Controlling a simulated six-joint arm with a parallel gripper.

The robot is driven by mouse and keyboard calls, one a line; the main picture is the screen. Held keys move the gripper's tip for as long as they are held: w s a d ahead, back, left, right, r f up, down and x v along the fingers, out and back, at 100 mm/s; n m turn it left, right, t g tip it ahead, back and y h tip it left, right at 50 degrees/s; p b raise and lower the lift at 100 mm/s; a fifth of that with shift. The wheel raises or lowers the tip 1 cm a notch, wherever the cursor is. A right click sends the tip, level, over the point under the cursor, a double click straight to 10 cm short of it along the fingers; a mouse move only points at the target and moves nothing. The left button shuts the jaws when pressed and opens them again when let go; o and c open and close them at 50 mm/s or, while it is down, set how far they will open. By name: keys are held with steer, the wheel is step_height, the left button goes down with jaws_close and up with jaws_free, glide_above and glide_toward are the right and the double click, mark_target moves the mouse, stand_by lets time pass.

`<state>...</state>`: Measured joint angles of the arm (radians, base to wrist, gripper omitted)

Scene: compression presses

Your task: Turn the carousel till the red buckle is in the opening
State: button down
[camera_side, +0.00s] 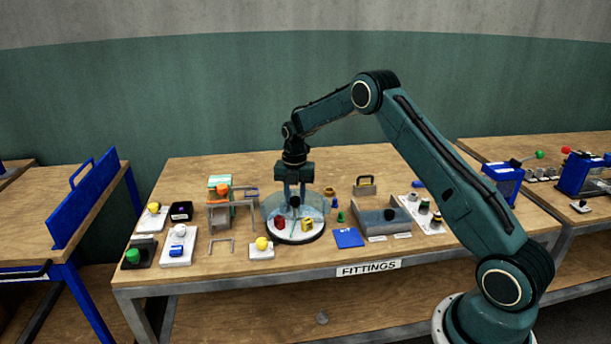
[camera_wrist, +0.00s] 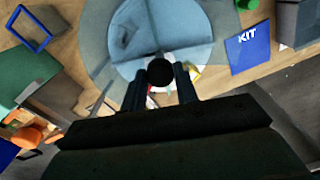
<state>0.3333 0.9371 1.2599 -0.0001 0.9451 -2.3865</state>
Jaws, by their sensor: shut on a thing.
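The carousel (camera_side: 296,237) is a round white disc on the bench under a clear bluish cover (camera_side: 269,211), with its front part showing bare. The red buckle (camera_side: 279,224) is at the front left of the disc, and a yellow piece (camera_side: 307,224) is at the front right. I cannot tell whether the red buckle is fully inside the opening. My gripper (camera_side: 294,204) points down over the centre, shut on the black knob (camera_wrist: 160,72). In the wrist view the fingers and gripper body hide most of the front of the disc.
A blue KIT mat (camera_side: 348,237) and a grey tray (camera_side: 381,222) lie to the right. A grey stand with orange and green blocks (camera_side: 219,188) and a yellow-knobbed block (camera_side: 262,247) are to the left. Bare bench lies behind.

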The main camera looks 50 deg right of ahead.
steer(key=shift+r+n, duration=0.15)
steer(key=shift+n, duration=2.75)
steer(key=c, duration=1.1)
jaws_free()
steer(key=shift+o, duration=0.2)
step_height(320, 180, up, 14)
steer(key=shift+c, duration=0.4)
